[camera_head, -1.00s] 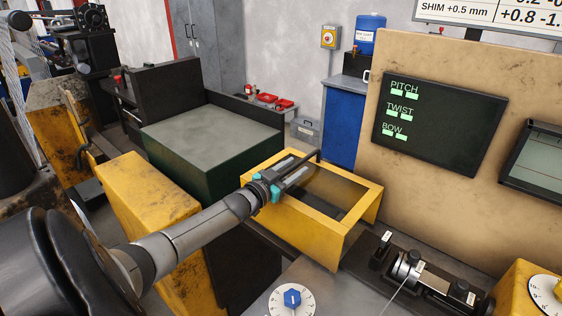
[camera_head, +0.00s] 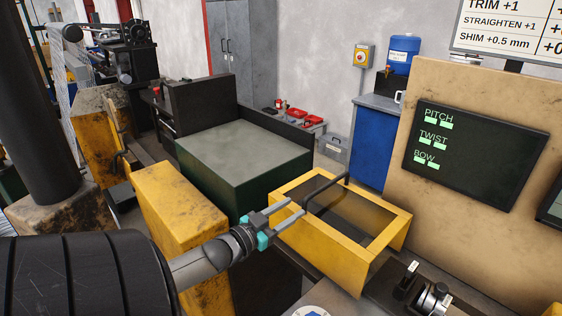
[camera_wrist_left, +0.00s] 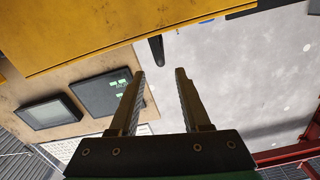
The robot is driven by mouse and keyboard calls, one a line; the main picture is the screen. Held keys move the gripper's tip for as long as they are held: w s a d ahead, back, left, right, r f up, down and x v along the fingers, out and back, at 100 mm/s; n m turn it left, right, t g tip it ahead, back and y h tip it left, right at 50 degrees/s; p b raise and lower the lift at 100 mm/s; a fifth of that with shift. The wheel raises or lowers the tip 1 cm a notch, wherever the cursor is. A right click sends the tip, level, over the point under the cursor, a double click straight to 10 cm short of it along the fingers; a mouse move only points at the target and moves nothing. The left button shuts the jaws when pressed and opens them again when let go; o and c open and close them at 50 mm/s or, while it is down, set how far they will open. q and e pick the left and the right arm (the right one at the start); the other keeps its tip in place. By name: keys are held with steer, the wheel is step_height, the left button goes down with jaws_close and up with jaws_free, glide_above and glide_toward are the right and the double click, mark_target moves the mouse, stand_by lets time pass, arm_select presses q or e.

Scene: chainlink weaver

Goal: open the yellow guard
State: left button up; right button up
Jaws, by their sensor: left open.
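The yellow guard (camera_head: 388,236) is a box-like yellow frame with a dark see-through panel, and it looks shut. A black bar handle (camera_head: 325,194) stands on its far left part. My left gripper (camera_head: 297,207) is open and empty, at the guard's left edge, with its fingertips pointing at the handle and just short of it. In the left wrist view, the yellow guard (camera_wrist_left: 120,25) fills the top, and the dark end of the handle (camera_wrist_left: 157,50) shows just beyond and between the open fingers (camera_wrist_left: 159,74). My right gripper is not in view.
A yellow block (camera_head: 180,205) stands left of the guard, close to my left arm. A green-sided machine bed (camera_head: 245,150) lies behind. A beige panel with a dark screen (camera_head: 475,155) rises at the right. A black fixture (camera_head: 430,300) sits in front of the guard.

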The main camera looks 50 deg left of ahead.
arm_select(q)
steer(key=shift+s, duration=1.3)
